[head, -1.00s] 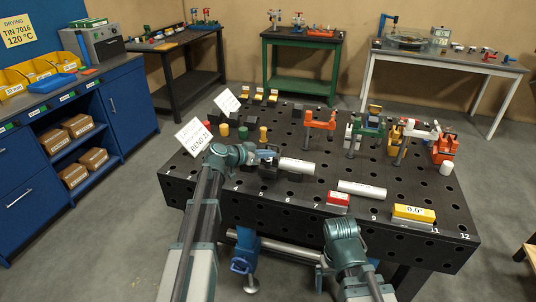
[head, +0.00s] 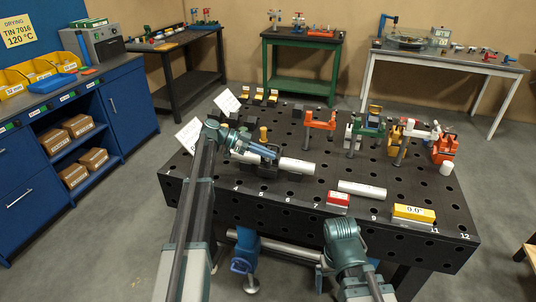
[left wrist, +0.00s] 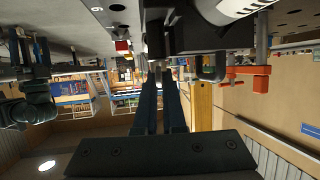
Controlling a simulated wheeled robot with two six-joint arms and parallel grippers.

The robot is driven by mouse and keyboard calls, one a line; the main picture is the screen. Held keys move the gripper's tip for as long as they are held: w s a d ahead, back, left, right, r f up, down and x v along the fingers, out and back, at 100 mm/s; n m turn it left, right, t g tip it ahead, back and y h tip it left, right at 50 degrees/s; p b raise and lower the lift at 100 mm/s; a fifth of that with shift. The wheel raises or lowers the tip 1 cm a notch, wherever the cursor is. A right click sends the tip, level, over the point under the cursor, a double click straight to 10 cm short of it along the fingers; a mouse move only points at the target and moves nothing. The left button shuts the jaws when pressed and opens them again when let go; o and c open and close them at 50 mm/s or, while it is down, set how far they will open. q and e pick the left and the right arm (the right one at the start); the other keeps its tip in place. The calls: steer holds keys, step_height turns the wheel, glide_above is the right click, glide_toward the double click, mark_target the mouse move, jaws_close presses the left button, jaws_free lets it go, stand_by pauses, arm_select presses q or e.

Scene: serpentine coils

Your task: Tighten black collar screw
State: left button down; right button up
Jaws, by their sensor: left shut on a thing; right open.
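A white tube (head: 297,166) lies through a black collar block (head: 265,170) on the perforated black table. My left gripper (head: 275,154) reaches in from the left, with its fingertips at the top of the black collar. It is shut on the collar's screw, which its fingers mostly hide. In the left wrist view the fingertips (left wrist: 165,72) meet at the dark underside of the collar (left wrist: 185,38), and the tube (left wrist: 240,8) shows beyond it. My right arm shows at the table's front edge; its gripper jaws are not visible.
A loose white tube (head: 362,190), a red-and-white block (head: 338,199) and a yellow level marked 0.0° (head: 413,213) lie to the right. Orange (head: 320,120) and green (head: 369,127) clamps stand behind. A yellow peg (head: 264,133) stands close behind the gripper. The front right table is partly clear.

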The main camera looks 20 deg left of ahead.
arm_select(q)
steer(key=shift+m+g, duration=0.4)
steer(key=shift+g, duration=0.2)
steer(key=c, duration=1)
jaws_free()
steer(key=p+v, duration=0.5)
steer(key=v, duration=0.9)
steer(key=shift+d, duration=0.1)
